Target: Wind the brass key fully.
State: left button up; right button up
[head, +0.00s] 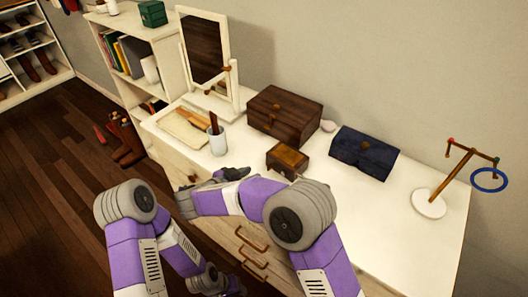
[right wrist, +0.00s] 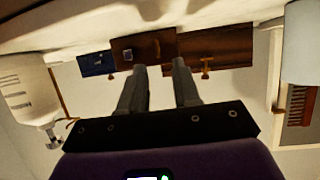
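A small brown wooden box (head: 288,160) stands on the white dresser top, in front of a larger chest. In the right wrist view the small box (right wrist: 123,45) shows a thin brass-coloured piece (right wrist: 156,49), perhaps the key, and a small pale square. I cannot make out the key clearly in the head view. My right gripper (head: 240,173) is left of the small box, apart from it. In the right wrist view my right gripper (right wrist: 160,72) has its fingers apart with nothing between them. My left gripper (head: 218,281) is low, in front of the dresser; its fingers are unclear.
A large dark chest (head: 285,112) stands behind the small box, with a blue box (head: 363,153) to the right. A cup (head: 217,142) and a mirror (head: 208,55) are at left. A stand (head: 430,203) with a blue ring is at far right. The front right dresser top is clear.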

aim_at(270, 166)
jog(key=shift+w+d+f, duration=0.1)
jog(key=shift+w+d, duration=0.1)
jog(key=shift+d, duration=0.1)
jog(key=b+x, duration=0.2)
jog(key=x, duration=0.4)
jog(key=shift+s+d, duration=0.1)
jog(key=shift+d, duration=0.05)
grip_shut()
